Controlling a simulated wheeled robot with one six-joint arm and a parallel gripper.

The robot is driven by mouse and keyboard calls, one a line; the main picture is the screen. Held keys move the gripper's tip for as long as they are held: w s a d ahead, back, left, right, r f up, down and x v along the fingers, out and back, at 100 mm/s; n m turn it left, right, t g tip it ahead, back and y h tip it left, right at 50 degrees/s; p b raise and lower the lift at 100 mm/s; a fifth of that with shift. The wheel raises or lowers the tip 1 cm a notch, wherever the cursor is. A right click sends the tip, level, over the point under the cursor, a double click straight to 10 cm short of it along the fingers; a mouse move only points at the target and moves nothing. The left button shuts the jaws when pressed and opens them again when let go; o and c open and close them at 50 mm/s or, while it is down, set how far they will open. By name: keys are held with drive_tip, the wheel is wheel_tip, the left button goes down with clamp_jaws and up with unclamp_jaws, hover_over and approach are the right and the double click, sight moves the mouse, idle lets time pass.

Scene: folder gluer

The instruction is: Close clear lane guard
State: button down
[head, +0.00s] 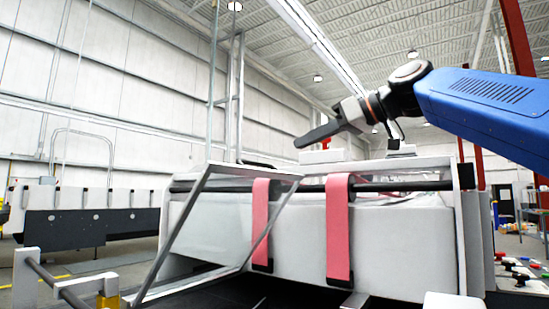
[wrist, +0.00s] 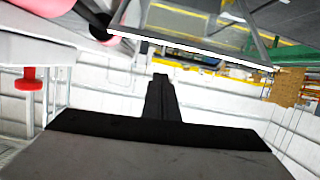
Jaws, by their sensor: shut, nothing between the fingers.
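The clear lane guard (head: 208,230) is a see-through panel in a grey metal frame. In the head view it hangs tilted at the left front of the white machine, its top by the dark cross bar and its lower edge swung out to the lower left. My gripper (head: 304,141) is shut and empty, above the machine and the guard's upper right corner, apart from both. In the wrist view my dark fingers (wrist: 160,84) are together. A pale-edged bar, probably the guard's frame (wrist: 190,48), crosses beyond them.
A red knob (wrist: 28,79) shows at left in the wrist view. A low rail with posts (head: 60,285) stands at the lower left.

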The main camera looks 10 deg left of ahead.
wheel_tip(320, 180, up, 2)
drive_tip(key=a+n, duration=0.1)
drive_tip(key=a, duration=0.1)
hover_over(276, 181)
drive_tip(key=w+a, duration=0.1)
drive_tip(key=a, duration=0.1)
drive_tip(key=shift+w+a+f+g+y, duration=0.1)
drive_tip(key=shift+f+g+y, duration=0.1)
drive_tip(key=shift+f, duration=0.25)
drive_tip(key=shift+a+f+g+y, duration=0.1)
drive_tip(key=shift+f+y, duration=0.1)
drive_tip(key=shift+f, duration=0.25)
drive_tip(key=shift+a+f, duration=0.1)
drive_tip(key=shift+f, duration=0.1)
drive_tip(key=shift+d+f, duration=0.3)
drive_tip(key=shift+d, duration=0.05)
drive_tip(key=shift+d+f, duration=0.35)
drive_tip(key=shift+f, duration=0.25)
drive_tip(key=shift+d+f, duration=0.35)
drive_tip(key=shift+f, duration=0.25)
drive_tip(key=shift+d+f, duration=0.1)
drive_tip(key=shift+d, duration=0.05)
